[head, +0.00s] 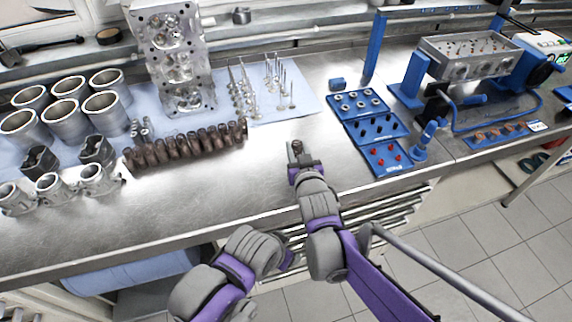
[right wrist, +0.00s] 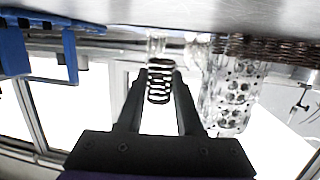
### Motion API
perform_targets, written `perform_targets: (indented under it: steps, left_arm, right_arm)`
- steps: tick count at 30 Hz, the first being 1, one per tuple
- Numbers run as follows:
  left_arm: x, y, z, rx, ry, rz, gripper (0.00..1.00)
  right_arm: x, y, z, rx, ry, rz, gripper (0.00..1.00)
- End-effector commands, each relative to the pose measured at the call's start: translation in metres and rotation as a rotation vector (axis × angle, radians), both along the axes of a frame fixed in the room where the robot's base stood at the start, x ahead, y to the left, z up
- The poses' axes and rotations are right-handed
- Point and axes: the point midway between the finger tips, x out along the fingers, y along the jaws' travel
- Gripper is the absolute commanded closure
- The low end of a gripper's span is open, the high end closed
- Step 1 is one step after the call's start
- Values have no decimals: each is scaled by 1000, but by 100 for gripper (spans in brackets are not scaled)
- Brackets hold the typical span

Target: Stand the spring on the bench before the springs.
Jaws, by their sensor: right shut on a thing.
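My right gripper (head: 297,158) is over the bench, right of the row of springs. It is shut on a single spring (right wrist: 160,86), which shows as dark coils between the two fingertips in the right wrist view. In the head view the held spring (head: 296,147) is a small dark shape at the fingertips. The other springs (head: 185,146) stand in a long brown row at the middle left of the bench (head: 225,185). I cannot tell whether the held spring touches the bench. My left arm shows low in the picture, but its gripper does not.
Blue trays (head: 375,130) of small parts lie right of my gripper. Valves (head: 275,82) stand on a pale mat behind. A cylinder head (head: 175,60) and cylinder liners (head: 65,100) are at back left. Pistons (head: 60,187) stand at front left. Bare metal lies before the springs.

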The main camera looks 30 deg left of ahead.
Motion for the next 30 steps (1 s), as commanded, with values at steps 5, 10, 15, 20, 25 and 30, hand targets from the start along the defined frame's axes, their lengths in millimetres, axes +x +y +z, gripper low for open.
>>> perform_targets:
  steps: [5, 10, 15, 20, 25, 30]
  left_arm:
    - [-1, 0, -5, 0, 2, 0, 33]
    - [-2, 0, -10, 0, 4, 0, 33]
    - [-2, 0, -11, 0, 4, 0, 33]
    - [-2, 0, -11, 0, 4, 0, 33]
    - [-3, 0, -14, 0, 5, 0, 33]
    - [-3, 0, -14, 0, 5, 0, 33]
  right_arm:
    - [1, 0, -19, 0, 0, -1, 100]
    - [1, -1, -43, 0, 0, -2, 100]
    - [1, -1, -48, 1, -1, -1, 100]
    - [1, -1, -47, 0, 0, -1, 100]
    - [1, -1, -51, 0, 0, -1, 59]
    - [1, -1, -50, 0, 0, -1, 35]
